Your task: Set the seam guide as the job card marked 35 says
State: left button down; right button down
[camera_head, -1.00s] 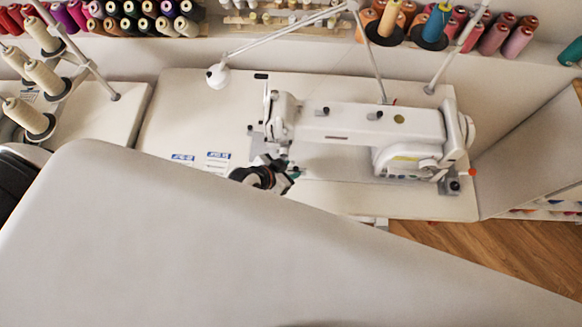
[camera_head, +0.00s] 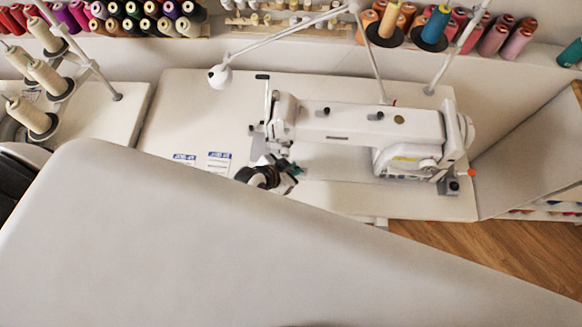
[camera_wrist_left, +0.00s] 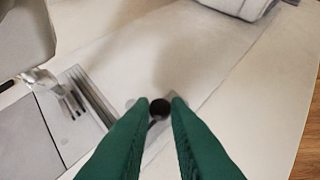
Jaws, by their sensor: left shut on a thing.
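My left gripper (camera_head: 289,171) is at the front of the white sewing machine (camera_head: 350,125), below its needle end, in the head view. In the left wrist view its green fingers (camera_wrist_left: 160,106) are closed around a dark round knob (camera_wrist_left: 159,109), which looks like part of the seam guide. The knob is to the right of the slotted metal plate (camera_wrist_left: 88,96) and the presser foot (camera_wrist_left: 42,84). Two job cards lie left of the machine, a left one (camera_head: 184,158) and a right one (camera_head: 218,162); their numbers are too small to read. My right gripper is out of view.
The machine stands on a white table (camera_head: 190,105). A lamp (camera_head: 219,76) reaches over its back left. Thread cones (camera_head: 44,75) stand at the left and more spools (camera_head: 435,25) at the back.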

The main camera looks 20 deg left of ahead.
pick_arm(q)
jog(key=shift+d, duration=0.1)
jog(key=c, duration=1.4)
grip_release()
jog(key=shift+d, duration=0.15)
jog(key=v, duration=1.2)
jog(key=shift+b, duration=0.3)
